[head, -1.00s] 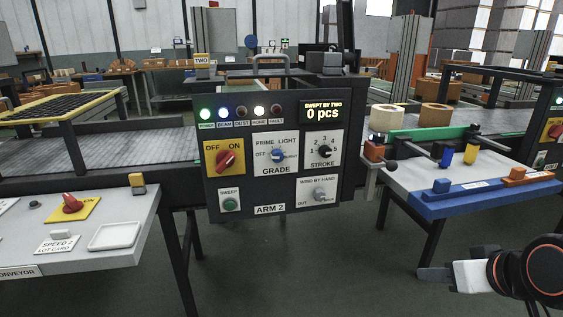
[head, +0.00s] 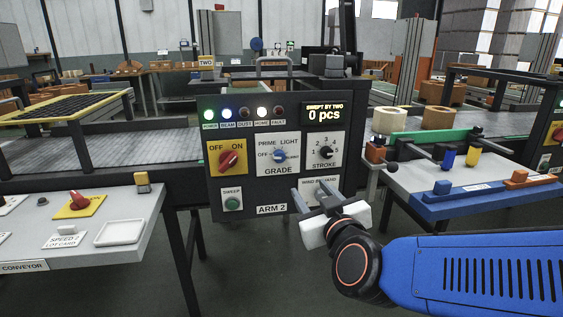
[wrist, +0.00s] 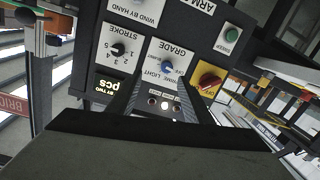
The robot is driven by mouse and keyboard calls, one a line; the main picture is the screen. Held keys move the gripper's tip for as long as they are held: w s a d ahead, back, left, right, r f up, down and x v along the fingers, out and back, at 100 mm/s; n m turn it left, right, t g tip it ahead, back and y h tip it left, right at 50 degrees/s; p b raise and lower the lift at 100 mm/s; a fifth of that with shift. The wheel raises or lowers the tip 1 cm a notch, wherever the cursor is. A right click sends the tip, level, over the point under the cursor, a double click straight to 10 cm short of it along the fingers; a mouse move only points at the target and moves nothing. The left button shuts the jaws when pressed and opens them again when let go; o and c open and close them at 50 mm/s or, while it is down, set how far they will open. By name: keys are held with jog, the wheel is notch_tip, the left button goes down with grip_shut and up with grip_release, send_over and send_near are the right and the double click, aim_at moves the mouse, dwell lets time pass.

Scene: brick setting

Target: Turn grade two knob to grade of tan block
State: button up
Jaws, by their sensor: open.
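The grade knob (head: 280,155) is small and blue, on a white plate marked GRADE, OFF, PRIME and LIGHT, in the middle of the ARM 2 panel (head: 239,188). It also shows upside down in the wrist view (wrist: 166,69). I cannot tell which mark it points to. My gripper (head: 312,195) is open and empty, below and right of the grade knob. In the wrist view its fingers (wrist: 156,88) reach towards the panel, with the knob beyond them.
The red OFF/ON knob (head: 228,159) is left of the grade plate, and the black stroke knob (head: 326,152) is right. My gripper partly covers the wind-by-hand plate (head: 319,186). A grey desk (head: 80,252) stands at left, a blue-edged table (head: 465,203) at right.

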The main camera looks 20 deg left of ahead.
aim_at(280, 159)
jog(key=shift+t, duration=0.6)
jog(key=a+x, duration=0.1)
jog(key=x, duration=0.5)
jog(key=s+a+x, duration=0.1)
jog(key=x, duration=0.4)
jog(key=a+x, duration=0.1)
jog(key=x, duration=0.5)
jog(key=shift+s+a+r, duration=0.1)
jog(key=shift+s, duration=0.05)
jog(key=shift+c, duration=0.3)
jog(key=c, duration=1)
